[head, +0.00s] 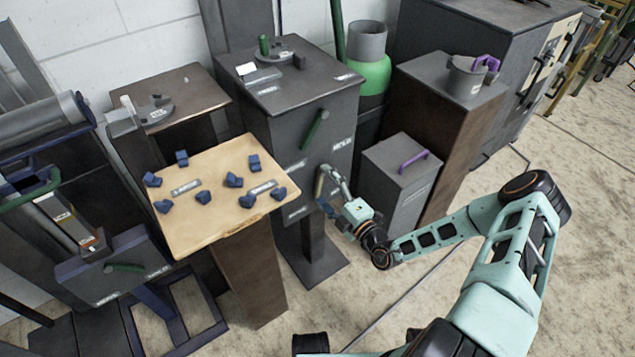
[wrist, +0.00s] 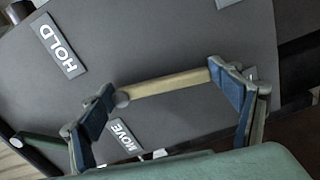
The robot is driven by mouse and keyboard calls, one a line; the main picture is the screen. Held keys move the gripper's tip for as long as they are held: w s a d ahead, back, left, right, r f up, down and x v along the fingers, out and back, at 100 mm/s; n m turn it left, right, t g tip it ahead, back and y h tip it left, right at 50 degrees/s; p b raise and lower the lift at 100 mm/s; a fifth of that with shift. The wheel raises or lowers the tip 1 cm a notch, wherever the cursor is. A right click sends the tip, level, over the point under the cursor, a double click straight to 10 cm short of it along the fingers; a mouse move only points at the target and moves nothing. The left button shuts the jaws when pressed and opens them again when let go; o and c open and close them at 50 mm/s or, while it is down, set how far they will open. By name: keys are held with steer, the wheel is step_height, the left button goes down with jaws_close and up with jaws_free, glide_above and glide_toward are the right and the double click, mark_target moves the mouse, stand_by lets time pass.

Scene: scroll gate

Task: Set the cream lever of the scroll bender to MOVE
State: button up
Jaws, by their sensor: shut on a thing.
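The scroll bender is a dark grey cabinet (head: 275,130) on a post, in the middle of the head view. Its cream lever (head: 319,184) is on the lower front face, partly behind my gripper (head: 328,187). In the wrist view the cream lever (wrist: 168,85) spans between my gripper's two blue-padded fingers (wrist: 166,82), with a rounded end at the left finger. The fingers are shut on it. A HOLD label (wrist: 60,45) lies up and left of the lever, and a MOVE label (wrist: 124,138) lies below its left end, near the left finger.
A green lever (head: 315,128) sits higher on the same face. A wooden board (head: 215,215) with several blue pieces stands to the left. A grey box with a purple handle (head: 400,160) stands close to the right. Open floor (head: 420,310) lies in front.

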steer(key=m, duration=0.1)
steer(key=a+m, duration=0.1)
steer(key=shift+s+r+m+p, duration=0.15)
steer(key=shift+s+m+p, duration=0.15)
steer(key=shift+s+p, duration=0.1)
steer(key=shift+s+a+r+m+p, duration=0.15)
steer(key=shift+a+m+p, duration=0.1)
steer(key=shift+m, duration=0.4)
steer(key=shift+s+a+m+p, duration=0.1)
steer(key=shift+a+m, duration=0.1)
steer(key=shift+m, duration=0.45)
steer(key=o, duration=1.7)
steer(key=shift+c, duration=0.2)
steer(key=v, duration=1.2)
